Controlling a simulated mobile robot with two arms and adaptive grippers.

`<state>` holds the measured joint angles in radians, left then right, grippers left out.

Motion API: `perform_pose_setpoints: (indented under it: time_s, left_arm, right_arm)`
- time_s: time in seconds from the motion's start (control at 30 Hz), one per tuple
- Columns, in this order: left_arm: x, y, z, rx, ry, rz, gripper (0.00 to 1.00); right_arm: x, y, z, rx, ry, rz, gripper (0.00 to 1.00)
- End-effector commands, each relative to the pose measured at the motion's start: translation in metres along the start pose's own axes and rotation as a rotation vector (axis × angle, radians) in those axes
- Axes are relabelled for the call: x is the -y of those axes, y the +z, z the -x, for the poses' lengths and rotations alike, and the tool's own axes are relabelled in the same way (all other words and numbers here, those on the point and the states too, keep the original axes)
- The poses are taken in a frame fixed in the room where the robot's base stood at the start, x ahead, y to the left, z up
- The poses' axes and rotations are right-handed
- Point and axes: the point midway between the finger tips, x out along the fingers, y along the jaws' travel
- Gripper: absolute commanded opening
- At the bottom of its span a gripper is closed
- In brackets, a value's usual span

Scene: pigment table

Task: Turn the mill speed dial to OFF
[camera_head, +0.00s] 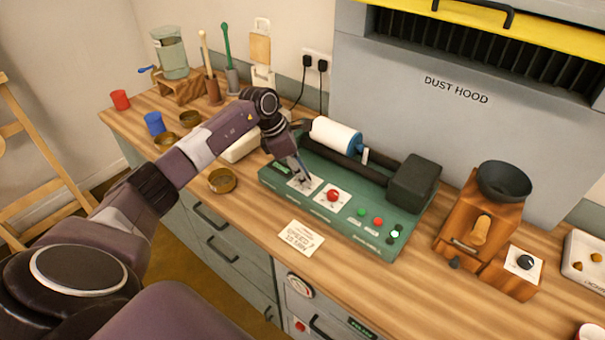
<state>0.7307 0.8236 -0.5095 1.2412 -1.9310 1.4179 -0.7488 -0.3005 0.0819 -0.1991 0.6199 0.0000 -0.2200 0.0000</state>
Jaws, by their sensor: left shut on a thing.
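The mill is a green machine (372,197) on the wooden bench, with a white jar (336,136) with a blue end on its rollers. A white dial plate (313,186) lies at the left of its control top. My left gripper (303,180) comes down onto this plate, shut on the mill speed dial. The fingers hide the dial, so I cannot read its pointer or setting. A red button (333,195) on a second white plate sits just right of my gripper. My right gripper is not in view.
Small green and red buttons (378,222) and a lit green lamp (395,234) are on the mill's right side. A paper card (300,238) lies in front. A wooden grinder (468,220) stands right; a brass bowl (222,180) stands left. A dust hood (440,125) rises behind.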

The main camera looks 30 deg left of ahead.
Motion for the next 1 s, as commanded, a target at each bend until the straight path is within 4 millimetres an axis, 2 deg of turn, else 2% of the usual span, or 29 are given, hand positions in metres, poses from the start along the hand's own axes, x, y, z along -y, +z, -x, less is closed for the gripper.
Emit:
perform_pose_setpoints:
  time_s: [0.27, 0.57, 1.0]
  left_arm:
    - [0.001, -0.001, 0.0, -0.001, 0.068, 0.153, 0.0]
    - [0.003, 0.001, -0.001, 0.002, 0.175, 0.408, 0.0]
    - [0.006, 0.004, -0.003, 0.006, 0.335, 0.795, 0.0]
  right_arm:
    - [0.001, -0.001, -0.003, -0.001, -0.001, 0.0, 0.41]
    - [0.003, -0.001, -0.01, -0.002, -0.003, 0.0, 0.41]
    - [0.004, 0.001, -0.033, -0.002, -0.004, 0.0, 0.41]
